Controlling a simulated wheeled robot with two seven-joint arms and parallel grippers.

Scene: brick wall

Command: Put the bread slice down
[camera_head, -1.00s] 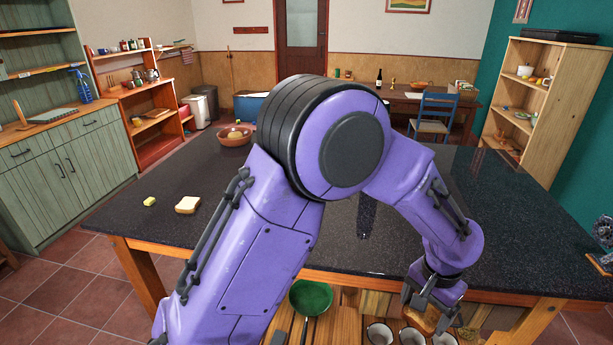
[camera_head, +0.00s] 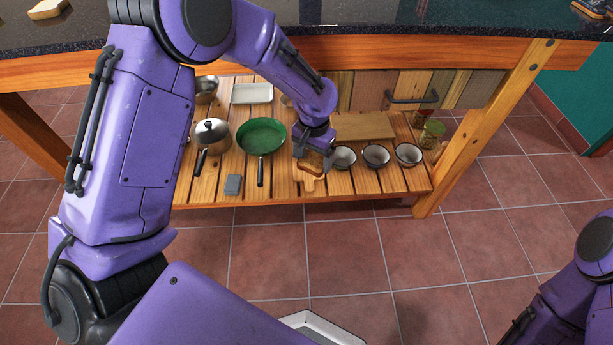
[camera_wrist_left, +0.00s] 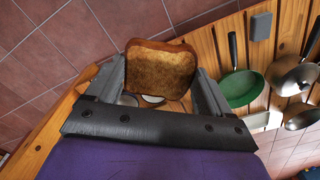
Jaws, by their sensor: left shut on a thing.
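A toasted brown bread slice (camera_wrist_left: 160,70) is held between the two fingers of my left gripper (camera_wrist_left: 163,88) in the left wrist view. In the head view my left gripper (camera_head: 313,153) reaches down to the lower wooden shelf (camera_head: 395,183), with the held slice partly hidden under it. Another, pale bread slice (camera_head: 47,9) lies on the dark tabletop. My right arm shows at the lower right, its gripper out of frame.
A green pan (camera_head: 261,136) and a lidded pot (camera_head: 211,136) stand left of the gripper. Bowls (camera_head: 376,155) stand to the right, a cutting board (camera_head: 363,126) behind. A grey block (camera_head: 233,185) lies near the front edge. The dark tabletop (camera_head: 400,15) overhangs the shelf.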

